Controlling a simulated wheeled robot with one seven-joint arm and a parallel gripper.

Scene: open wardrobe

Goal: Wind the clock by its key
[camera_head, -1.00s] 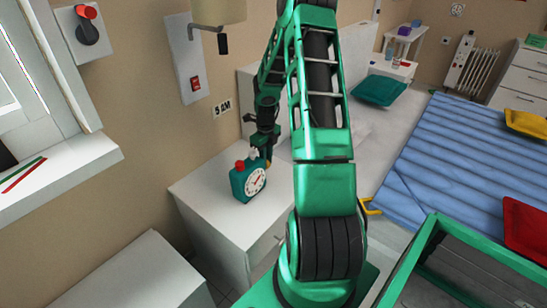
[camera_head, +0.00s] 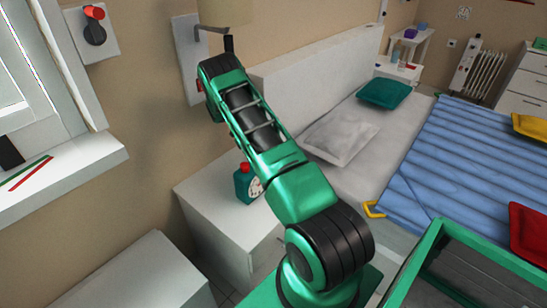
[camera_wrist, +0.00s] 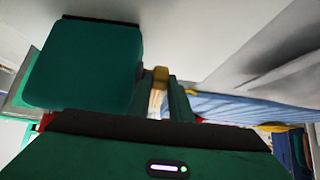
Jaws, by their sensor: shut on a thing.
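The clock (camera_head: 245,185) is a teal box with a red knob on top and a white dial. It stands on the white nightstand (camera_head: 210,200), and my arm covers part of the dial in the head view. In the wrist view the clock's teal body (camera_wrist: 85,65) fills the upper left. The brass-yellow key (camera_wrist: 160,76) shows just right of the body. My gripper (camera_wrist: 161,88) is shut on the key, with a finger on either side of it. In the head view my gripper is hidden behind my arm.
A window sill (camera_head: 60,185) with red and green sticks is at the left. A lamp (camera_head: 225,12) hangs above the nightstand near a wall plate. The bed with a blue cover (camera_head: 450,160) lies to the right. A green-edged crate (camera_head: 440,240) is at lower right.

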